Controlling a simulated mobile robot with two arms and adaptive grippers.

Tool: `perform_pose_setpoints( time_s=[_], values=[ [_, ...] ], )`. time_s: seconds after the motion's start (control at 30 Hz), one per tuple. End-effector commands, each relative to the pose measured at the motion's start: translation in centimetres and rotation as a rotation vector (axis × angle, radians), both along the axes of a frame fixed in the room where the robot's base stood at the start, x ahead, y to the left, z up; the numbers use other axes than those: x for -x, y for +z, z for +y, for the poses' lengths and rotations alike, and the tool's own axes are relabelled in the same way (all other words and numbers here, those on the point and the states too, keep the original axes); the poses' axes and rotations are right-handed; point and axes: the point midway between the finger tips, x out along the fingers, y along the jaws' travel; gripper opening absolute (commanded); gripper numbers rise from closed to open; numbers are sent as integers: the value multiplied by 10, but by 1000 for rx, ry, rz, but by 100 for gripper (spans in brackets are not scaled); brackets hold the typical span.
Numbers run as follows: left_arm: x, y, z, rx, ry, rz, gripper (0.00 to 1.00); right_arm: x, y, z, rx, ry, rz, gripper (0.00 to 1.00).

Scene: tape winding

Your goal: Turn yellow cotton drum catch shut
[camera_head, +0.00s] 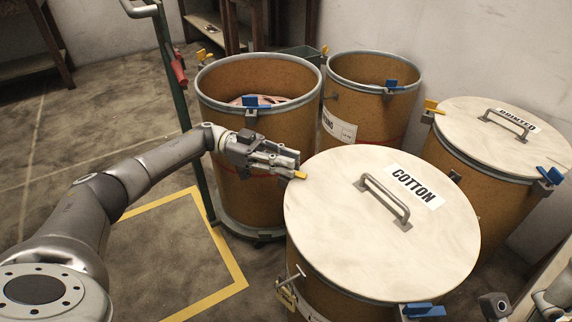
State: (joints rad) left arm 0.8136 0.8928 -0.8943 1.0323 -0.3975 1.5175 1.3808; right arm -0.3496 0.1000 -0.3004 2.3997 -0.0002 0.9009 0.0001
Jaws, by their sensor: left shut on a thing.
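The cotton drum (305,225) stands at centre right, a brown drum with a pale round lid lying on it. The lid has a grey handle and a white COTTON label (414,186). The yellow catch (300,175) shows at the lid's upper left rim, partly hidden by my fingers. My left gripper (290,168) reaches in from the left and is shut on the yellow catch. A blue catch (422,310) sits at the drum's near rim. The fingers of my right gripper do not show; only grey parts of my arm are at the lower right edge.
An open drum (225,95) with a blue catch stands behind my left gripper on a green trolley (203,180). Another open drum (350,125) is behind. A lidded PRINTED drum (480,145) stands close at right. A yellow floor line (232,262) and free floor lie left.

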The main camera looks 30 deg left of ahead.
Motion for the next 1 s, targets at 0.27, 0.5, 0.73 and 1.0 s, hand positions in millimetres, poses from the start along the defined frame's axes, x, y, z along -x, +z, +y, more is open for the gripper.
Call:
perform_pose_setpoints(
  time_s=[0.27,0.5,0.73,1.0],
  values=[
    [1,0,-1,1,-25,2,0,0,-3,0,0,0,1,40],
    [1,0,-2,1,-26,2,0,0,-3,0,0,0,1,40],
    [1,0,-1,1,-26,1,29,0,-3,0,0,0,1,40],
    [0,0,0,0,-22,1,29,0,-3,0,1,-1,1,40]
  ],
)
